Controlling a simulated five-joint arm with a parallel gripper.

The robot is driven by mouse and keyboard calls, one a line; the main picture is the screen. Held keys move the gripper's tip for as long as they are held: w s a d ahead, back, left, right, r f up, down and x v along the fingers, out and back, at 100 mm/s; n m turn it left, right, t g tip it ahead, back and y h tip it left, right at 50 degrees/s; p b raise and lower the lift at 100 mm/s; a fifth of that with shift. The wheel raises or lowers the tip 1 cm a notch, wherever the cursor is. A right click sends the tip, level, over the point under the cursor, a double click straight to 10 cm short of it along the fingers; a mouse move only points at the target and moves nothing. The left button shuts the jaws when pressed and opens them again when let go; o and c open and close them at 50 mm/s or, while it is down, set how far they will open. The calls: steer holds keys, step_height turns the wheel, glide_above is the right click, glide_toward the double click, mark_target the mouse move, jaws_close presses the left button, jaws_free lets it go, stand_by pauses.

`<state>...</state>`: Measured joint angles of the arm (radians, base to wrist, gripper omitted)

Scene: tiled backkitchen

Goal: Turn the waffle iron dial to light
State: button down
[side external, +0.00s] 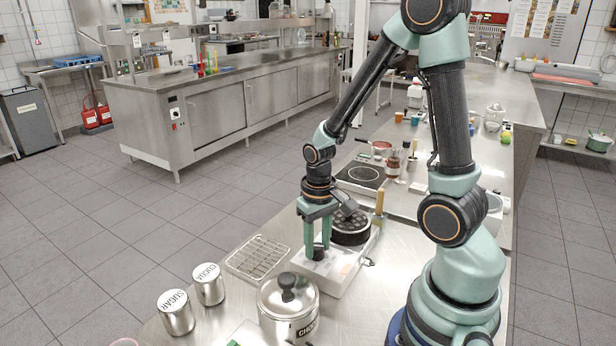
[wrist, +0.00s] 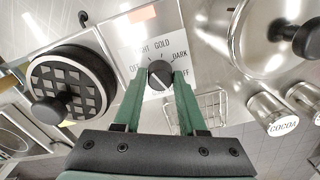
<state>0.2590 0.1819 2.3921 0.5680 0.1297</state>
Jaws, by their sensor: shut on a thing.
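The waffle iron (side external: 338,277) has a pale base and a round dark grid plate (side external: 350,232); the plate also shows at the left of the wrist view (wrist: 92,70). Its black dial (wrist: 160,70) sits on a white panel with printed words. GOLD is above the dial, DARK and OFF are to its right, and a partly covered word ending in GHT is at upper left. My gripper (side external: 317,252) points down at the panel. Its green fingers (wrist: 161,80) are shut on the dial from both sides. The dial's pointer is too small to read surely.
A wire rack (side external: 258,258) lies left of the iron. A lidded pot (side external: 288,305) and the SUGAR (side external: 176,315) and COCOA (side external: 208,286) tins stand at the front. A hob (side external: 361,174) and bottles are behind the iron.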

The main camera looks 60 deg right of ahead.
mark_target(318, 246)
stand_by(0.3)
steer(key=shift+c, duration=2.4)
jaws_free()
steer(key=shift+r, duration=0.1)
step_height(318, 246, up, 12)
steer(key=a+r+n+t, duration=0.4)
steer(key=a+r+t, duration=0.1)
steer(key=a+r, duration=0.2)
steer(key=shift+a+t, duration=0.25)
steer(key=shift+t, duration=0.05)
